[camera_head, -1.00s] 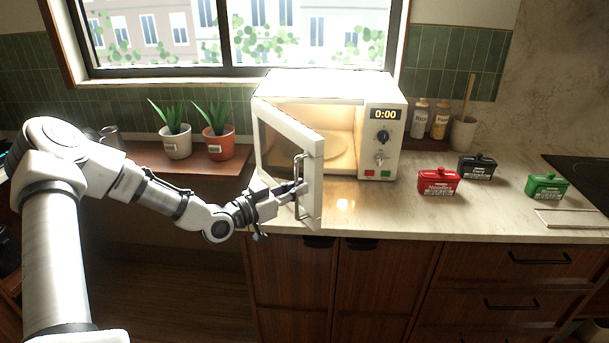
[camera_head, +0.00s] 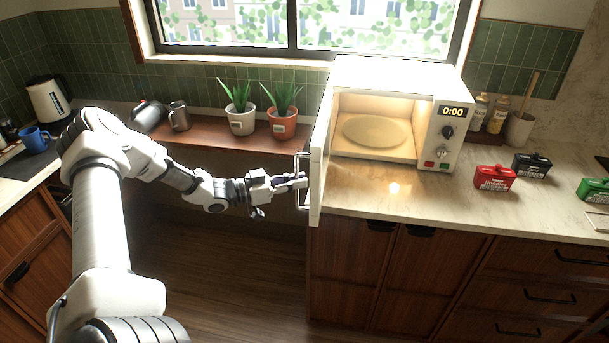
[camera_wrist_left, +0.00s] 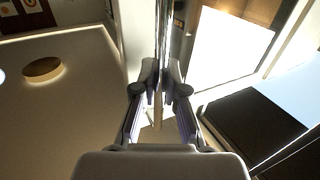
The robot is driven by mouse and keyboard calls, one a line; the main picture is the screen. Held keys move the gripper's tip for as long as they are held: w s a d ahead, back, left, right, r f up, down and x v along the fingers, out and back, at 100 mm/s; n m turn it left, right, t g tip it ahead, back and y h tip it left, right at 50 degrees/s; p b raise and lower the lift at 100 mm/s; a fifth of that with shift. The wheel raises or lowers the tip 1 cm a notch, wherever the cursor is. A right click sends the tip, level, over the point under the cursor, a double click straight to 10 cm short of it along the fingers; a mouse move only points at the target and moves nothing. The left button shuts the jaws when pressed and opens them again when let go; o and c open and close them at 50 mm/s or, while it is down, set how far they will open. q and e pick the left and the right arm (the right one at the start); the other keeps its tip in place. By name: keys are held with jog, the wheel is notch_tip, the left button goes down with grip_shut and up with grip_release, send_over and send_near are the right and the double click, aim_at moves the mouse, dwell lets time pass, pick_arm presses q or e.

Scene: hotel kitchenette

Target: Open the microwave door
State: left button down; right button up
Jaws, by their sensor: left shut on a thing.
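The white microwave (camera_head: 443,90) stands on the counter with its lit inside and round plate (camera_head: 377,131) showing. Its display reads 0:00. Its door (camera_head: 317,170) is swung wide open to the left and is seen nearly edge-on, sticking out past the counter's front edge. My left gripper (camera_head: 299,181) is shut on the door's metal handle (camera_head: 300,163), on the door's outer side. In the left wrist view the fingers (camera_wrist_left: 160,88) close around the upright handle bar (camera_wrist_left: 163,40). My right gripper is not in view.
Two potted plants (camera_head: 241,119) stand on a wooden shelf left of the door, near a grey mug (camera_head: 179,116).

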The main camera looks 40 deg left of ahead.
pick_arm(q)
jog(key=shift+f, duration=0.1)
jog(key=c, duration=1.2)
grip_release()
jog(key=shift+a, duration=0.1)
